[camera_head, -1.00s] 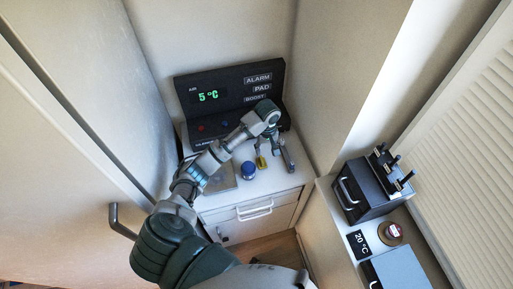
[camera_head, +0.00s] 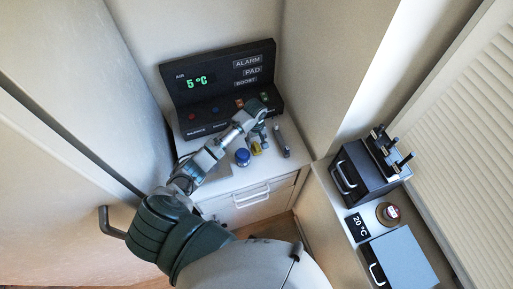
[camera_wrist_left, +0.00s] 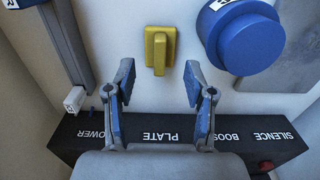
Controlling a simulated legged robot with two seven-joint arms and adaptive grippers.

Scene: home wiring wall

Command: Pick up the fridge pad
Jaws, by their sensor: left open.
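A small yellow block with a raised ridge (camera_wrist_left: 160,48) sits on the white surface, and it also shows in the head view (camera_head: 256,149). No label marks it, so I cannot tell for sure that it is the fridge pad. My left gripper (camera_wrist_left: 159,68) is open and empty in the left wrist view, its fingers on either side below the block, with the block in line with the gap. In the head view the left gripper (camera_head: 260,134) is above the white top, just behind the block. My right gripper is not in view.
A blue round knob-like piece (camera_head: 243,157) stands close beside the yellow block. A grey bar (camera_head: 282,142) lies on the other side. The black console (camera_head: 212,108) showing 5 °C stands behind. A cabinet drawer (camera_head: 250,203) is below; black boxes (camera_head: 359,180) are at right.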

